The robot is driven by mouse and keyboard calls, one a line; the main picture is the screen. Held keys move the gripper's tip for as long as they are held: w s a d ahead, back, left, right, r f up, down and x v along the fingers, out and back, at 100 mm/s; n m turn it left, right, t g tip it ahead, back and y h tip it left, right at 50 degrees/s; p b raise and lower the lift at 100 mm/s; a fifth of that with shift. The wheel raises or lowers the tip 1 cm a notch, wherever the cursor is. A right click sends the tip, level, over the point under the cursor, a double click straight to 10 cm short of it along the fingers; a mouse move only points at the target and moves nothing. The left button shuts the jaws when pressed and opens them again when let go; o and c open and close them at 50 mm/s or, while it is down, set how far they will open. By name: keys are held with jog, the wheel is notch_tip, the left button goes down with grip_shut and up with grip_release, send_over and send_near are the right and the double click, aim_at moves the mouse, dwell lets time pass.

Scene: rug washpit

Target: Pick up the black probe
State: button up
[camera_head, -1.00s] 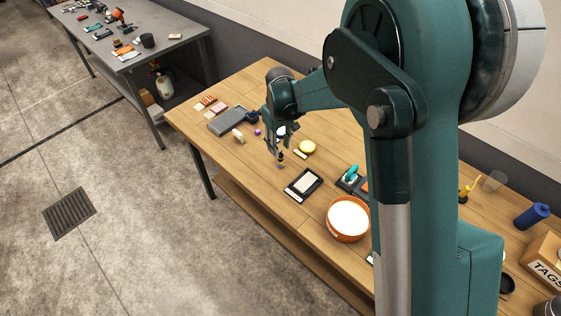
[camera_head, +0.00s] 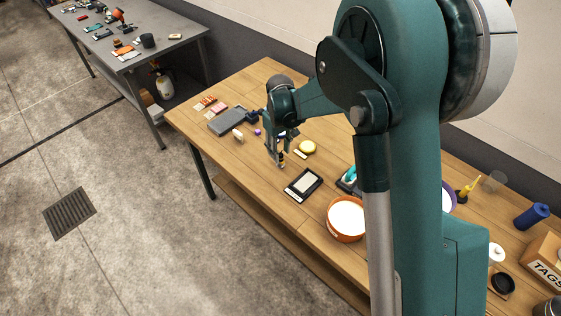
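My gripper (camera_head: 278,154) points down over the wooden table (camera_head: 255,190), left of the middle of the picture. A small dark piece with a yellowish band, perhaps the black probe (camera_head: 282,160), shows at the fingertips, low over or touching the tabletop. It is too small to tell whether the fingers are closed on it or only beside it. A black-framed pad with a pale face (camera_head: 303,185) lies just in front and right of the gripper.
An orange bowl with white contents (camera_head: 346,219) stands nearer the front edge. A grey flat case (camera_head: 227,121) and small cards lie at the far left end. My arm hides part of the table. A blue cylinder (camera_head: 531,216) and a TAGS box (camera_head: 545,262) stand at right.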

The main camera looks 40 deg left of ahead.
aim_at(281, 154)
jog(key=shift+w+f, duration=0.15)
jog(key=shift+f, duration=2.35)
grip_shut()
